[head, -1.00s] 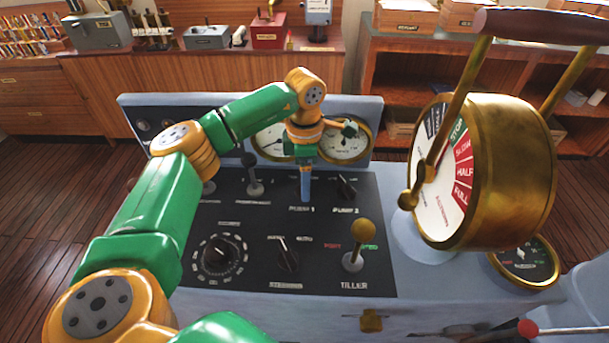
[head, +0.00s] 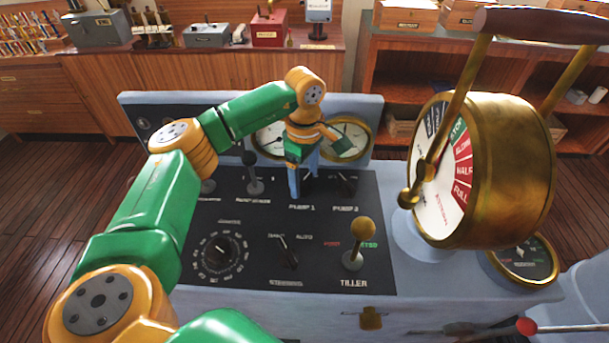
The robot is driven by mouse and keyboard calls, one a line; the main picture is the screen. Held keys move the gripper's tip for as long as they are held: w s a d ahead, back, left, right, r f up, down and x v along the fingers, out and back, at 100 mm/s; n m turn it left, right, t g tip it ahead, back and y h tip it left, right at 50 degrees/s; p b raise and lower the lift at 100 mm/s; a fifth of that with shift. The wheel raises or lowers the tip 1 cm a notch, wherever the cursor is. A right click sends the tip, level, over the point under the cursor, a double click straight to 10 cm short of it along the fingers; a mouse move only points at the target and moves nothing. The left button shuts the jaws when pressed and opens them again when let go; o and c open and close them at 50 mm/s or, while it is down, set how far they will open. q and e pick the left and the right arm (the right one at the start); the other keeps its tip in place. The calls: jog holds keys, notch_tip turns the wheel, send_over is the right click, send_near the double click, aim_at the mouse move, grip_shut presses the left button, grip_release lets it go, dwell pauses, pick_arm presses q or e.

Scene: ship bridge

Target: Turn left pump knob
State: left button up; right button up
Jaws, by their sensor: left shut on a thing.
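The left pump knob (head: 305,183), above the PUMP 1 label, is a small dark knob on the black panel, mostly hidden by my gripper. My left gripper (head: 303,186) points down at it, its blue fingers on either side, shut on the knob. The PUMP 2 knob (head: 346,184) stands free just to the right. My right gripper is out of view.
The tiller lever (head: 363,228) with its brass ball, a steering switch (head: 288,252) and a round dial (head: 219,254) are nearer on the panel. Two gauges stand behind. The large brass telegraph (head: 500,170) rises at the right.

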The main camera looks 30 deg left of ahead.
aim_at(305, 181)
pick_arm(q)
jog(key=shift+r, duration=0.1)
dwell(0.3)
jog(key=o, duration=1.1)
notch_tip(305, 181, up, 7)
jog(key=shift+d+r+b, duration=0.1)
jog(key=shift+b, duration=0.5)
